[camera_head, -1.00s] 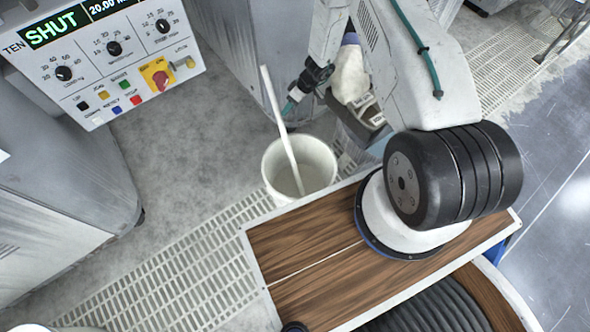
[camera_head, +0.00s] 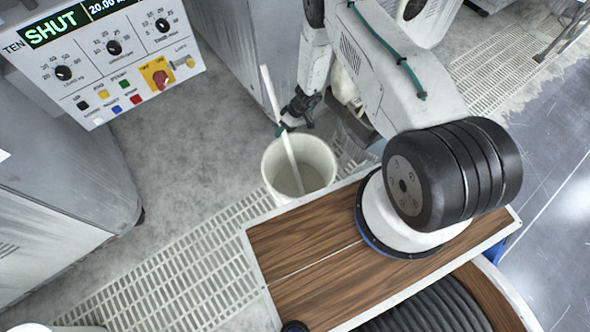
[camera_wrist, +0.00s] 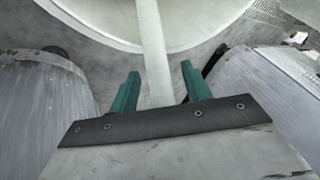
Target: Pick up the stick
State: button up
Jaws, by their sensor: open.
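The stick (camera_head: 281,117) is long, thin and white. It stands tilted in a white bucket (camera_head: 315,168), its upper end well above the rim. My gripper (camera_head: 283,129) is at the stick above the bucket's rim, coming from the right. In the wrist view the stick (camera_wrist: 152,50) runs down between the two green fingers of my gripper (camera_wrist: 160,88), which are open with a gap on each side of it. The bucket (camera_wrist: 85,28) fills the top of that view.
A control panel (camera_head: 105,60) reading SHUT is at the upper left, on a grey machine. The floor has a slotted grating (camera_head: 180,270). Grey machine bodies (camera_wrist: 45,110) flank the gripper in the wrist view. Open floor (camera_head: 200,160) lies left of the bucket.

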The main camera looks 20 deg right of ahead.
grip_shut()
jog(key=shift+r, duration=0.1)
